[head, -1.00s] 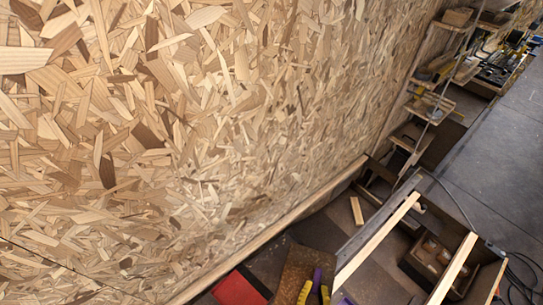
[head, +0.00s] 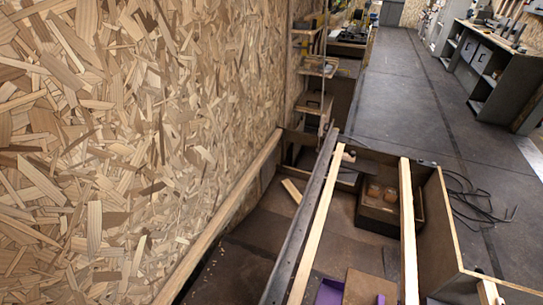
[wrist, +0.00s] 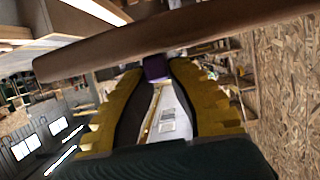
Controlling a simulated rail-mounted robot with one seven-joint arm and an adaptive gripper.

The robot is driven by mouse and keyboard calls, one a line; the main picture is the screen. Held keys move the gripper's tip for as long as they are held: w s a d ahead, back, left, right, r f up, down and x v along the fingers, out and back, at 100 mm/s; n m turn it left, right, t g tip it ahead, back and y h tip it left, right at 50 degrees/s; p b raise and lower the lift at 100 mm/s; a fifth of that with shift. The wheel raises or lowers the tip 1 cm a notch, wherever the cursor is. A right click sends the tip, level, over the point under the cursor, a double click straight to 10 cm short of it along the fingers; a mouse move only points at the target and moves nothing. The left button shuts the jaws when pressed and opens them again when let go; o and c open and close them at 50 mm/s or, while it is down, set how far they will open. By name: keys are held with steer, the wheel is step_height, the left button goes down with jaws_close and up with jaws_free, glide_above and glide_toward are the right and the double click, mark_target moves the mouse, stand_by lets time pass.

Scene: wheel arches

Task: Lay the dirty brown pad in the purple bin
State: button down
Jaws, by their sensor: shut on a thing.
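My gripper (wrist: 156,70) is shut on a small purple block at the fingertips, which appears to be the grip of the brown pad (wrist: 170,42). The pad shows edge-on across the wrist view, tilted slightly. The purple bin (head: 330,292) shows just left of the pad, mostly outside the frame. The pad appears to overlap the bin in the picture; I cannot tell its height above it.
A wooden beam (head: 318,220) and a second one (head: 408,225) run on either side of the pad. A dark box (head: 388,212) stands behind it. A chipboard wall (head: 130,130) fills the left. Cables (head: 470,195) lie on the open floor at right.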

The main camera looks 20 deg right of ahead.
steer(key=shift+s+d+f+b, duration=0.2)
steer(key=shift+s+d+f, duration=0.1)
steer(key=shift+f, duration=0.25)
steer(key=shift+s+d+f+b, duration=0.2)
steer(key=shift+d+f, duration=0.05)
steer(key=shift+f, duration=0.25)
step_height(320, 180, down, 6)
steer(key=b, duration=0.5)
steer(key=shift+r, duration=0.2)
steer(key=c, duration=1.1)
jaws_free()
steer(key=shift+a, duration=0.1)
steer(key=v, duration=1.2)
steer(key=shift+w, duration=0.1)
steer(key=shift+f, duration=0.1)
